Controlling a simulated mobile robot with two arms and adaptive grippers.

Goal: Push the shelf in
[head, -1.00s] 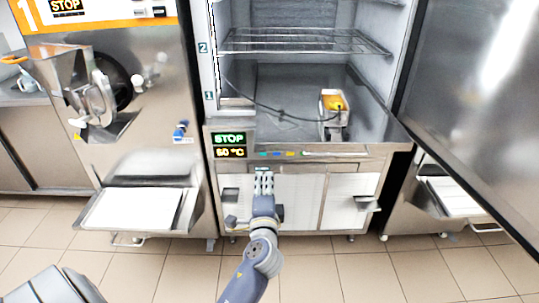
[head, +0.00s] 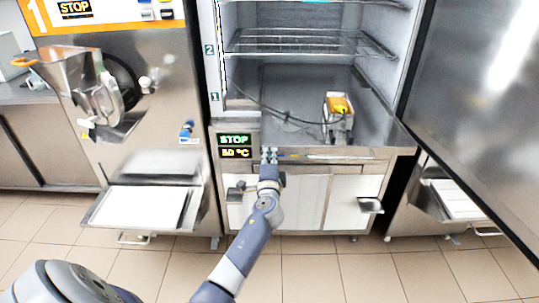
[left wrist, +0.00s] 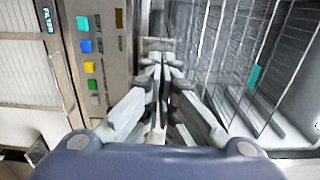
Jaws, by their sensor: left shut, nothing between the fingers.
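A wire shelf (head: 310,42) sits inside the open freezer cabinet (head: 404,132), in its upper part, above the cabinet floor. Wire bars of a shelf (left wrist: 265,65) also show at the right of the left wrist view. My left gripper (head: 269,153) is in front of the cabinet's lower front edge, by the control strip, well below the shelf in the picture. It is shut and empty, and its fingertips meet in the left wrist view (left wrist: 162,60). It appears apart from the shelf. My right gripper is not in view.
The steel door (head: 475,90) stands open on the right. A metal container with a yellow item (head: 339,106) and a black cable are on the cabinet floor. Colored buttons (left wrist: 86,47) are beside my left gripper. A machine with a tray (head: 145,207) stands at left.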

